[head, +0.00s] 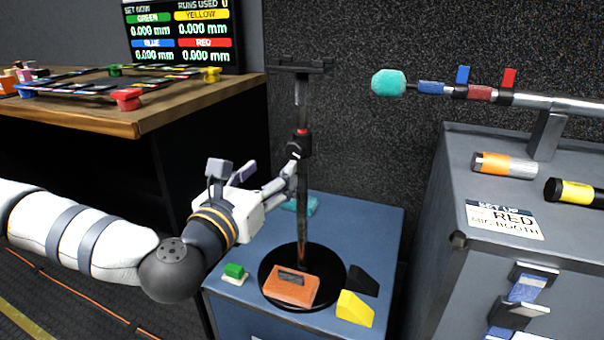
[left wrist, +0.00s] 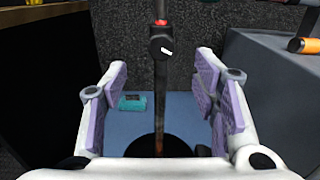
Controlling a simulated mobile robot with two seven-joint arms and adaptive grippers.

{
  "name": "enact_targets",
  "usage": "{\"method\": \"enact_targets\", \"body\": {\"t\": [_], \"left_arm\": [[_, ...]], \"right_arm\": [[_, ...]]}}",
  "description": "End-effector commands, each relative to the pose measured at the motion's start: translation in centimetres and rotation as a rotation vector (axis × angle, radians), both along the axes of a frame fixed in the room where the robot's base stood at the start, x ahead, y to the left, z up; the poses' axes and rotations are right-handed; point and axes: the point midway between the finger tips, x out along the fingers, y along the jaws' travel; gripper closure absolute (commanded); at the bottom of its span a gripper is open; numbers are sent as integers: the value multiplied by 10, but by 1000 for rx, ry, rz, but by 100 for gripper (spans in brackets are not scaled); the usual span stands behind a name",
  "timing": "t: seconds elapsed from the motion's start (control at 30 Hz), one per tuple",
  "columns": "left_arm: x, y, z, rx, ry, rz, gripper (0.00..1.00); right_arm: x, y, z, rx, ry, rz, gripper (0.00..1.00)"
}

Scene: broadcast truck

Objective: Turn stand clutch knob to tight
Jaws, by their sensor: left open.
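A black stand (head: 303,215) rises from a round black base (head: 335,272) on a blue-topped cabinet. Its clutch, a black collar with a red band, sits partway up the pole, and a dark round clutch knob (left wrist: 161,49) with a white pointer mark faces me in the left wrist view. The pointer slants to the right and slightly down. My left gripper (head: 292,168) is at the pole near the clutch; in the left wrist view its open purple-padded fingers (left wrist: 166,100) stand either side of the pole, apart from the knob. My right gripper is not in view.
An orange block (head: 291,287) lies on the base. Green (head: 234,271), yellow (head: 355,309) and black wedge pieces lie around it. A grey cabinet (head: 455,180) with a microphone boom stands right. A wooden table (head: 150,115) stands left.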

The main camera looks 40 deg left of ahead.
Motion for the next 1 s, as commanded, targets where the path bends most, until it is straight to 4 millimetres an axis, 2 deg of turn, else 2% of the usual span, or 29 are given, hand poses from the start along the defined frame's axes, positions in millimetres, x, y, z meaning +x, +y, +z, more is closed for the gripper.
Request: {"method": "enact_targets", "body": {"t": [0.03,0.1,0.2,0.4,0.53,0.77,0.87,1.0], "left_arm": [[6,2,-14,-2,5,0,45],[26,6,-4,2,4,-2,45],[52,12,-2,3,3,-3,45],[89,21,-2,2,6,-4,45],[98,22,-2,2,6,-6,45],[99,23,-3,2,6,-6,45],[99,23,-3,2,6,-6,64],[99,23,-3,2,6,-5,94]], "right_arm": [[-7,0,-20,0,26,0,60],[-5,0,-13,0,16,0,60],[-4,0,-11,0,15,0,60],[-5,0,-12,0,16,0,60],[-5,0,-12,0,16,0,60],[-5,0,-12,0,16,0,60],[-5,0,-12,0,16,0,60],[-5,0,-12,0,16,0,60]]}}
